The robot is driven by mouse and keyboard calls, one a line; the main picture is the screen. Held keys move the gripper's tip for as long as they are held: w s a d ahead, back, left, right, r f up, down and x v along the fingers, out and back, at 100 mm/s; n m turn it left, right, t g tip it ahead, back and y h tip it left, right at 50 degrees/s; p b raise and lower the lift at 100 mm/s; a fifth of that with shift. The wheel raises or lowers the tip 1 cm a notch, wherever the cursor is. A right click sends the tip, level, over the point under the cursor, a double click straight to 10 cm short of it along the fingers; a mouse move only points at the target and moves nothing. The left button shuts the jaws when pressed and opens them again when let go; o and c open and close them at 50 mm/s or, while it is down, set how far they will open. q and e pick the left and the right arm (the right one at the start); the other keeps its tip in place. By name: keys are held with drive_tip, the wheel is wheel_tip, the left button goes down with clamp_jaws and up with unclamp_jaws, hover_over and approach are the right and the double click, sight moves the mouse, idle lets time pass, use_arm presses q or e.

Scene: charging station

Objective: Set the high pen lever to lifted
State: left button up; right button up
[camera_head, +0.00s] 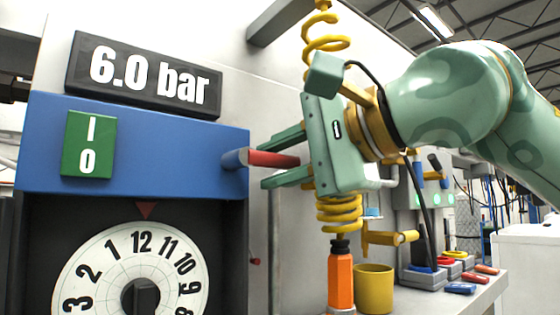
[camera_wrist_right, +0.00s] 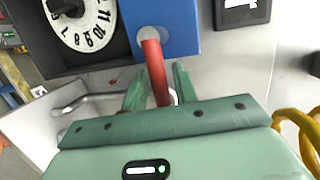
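The pen lever (camera_head: 272,159) is a red bar on a blue hub at the right side of the blue panel. It points right, roughly level, in the head view. In the right wrist view the lever (camera_wrist_right: 153,62) runs from a pale hub on the blue panel to between my fingers. My right gripper (camera_head: 260,165) is open, with one finger above and one below the red bar in the head view. Gaps show between the bar and both fingers. It also shows open in the right wrist view (camera_wrist_right: 158,82). My left gripper is not in view.
The blue panel (camera_head: 190,150) carries a green I/O switch (camera_head: 88,144) above a numbered dial (camera_head: 95,272). A 6.0 bar display (camera_head: 144,76) sits above. A yellow coiled hose (camera_head: 339,212) hangs close by my right gripper. An orange bottle (camera_head: 340,281) and yellow cup (camera_head: 374,289) stand below.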

drive_tip(key=shift+o, duration=0.3)
drive_tip(key=shift+s, duration=0.15)
drive_tip(key=shift+s+d+r, duration=0.1)
drive_tip(key=shift+s+d, duration=0.05)
drive_tip(key=shift+d, duration=0.15)
drive_tip(key=b+v, duration=0.4)
drive_tip(key=v, duration=1.1)
drive_tip(key=shift+s+d+r, duration=0.15)
drive_tip(key=shift+s+d, duration=0.05)
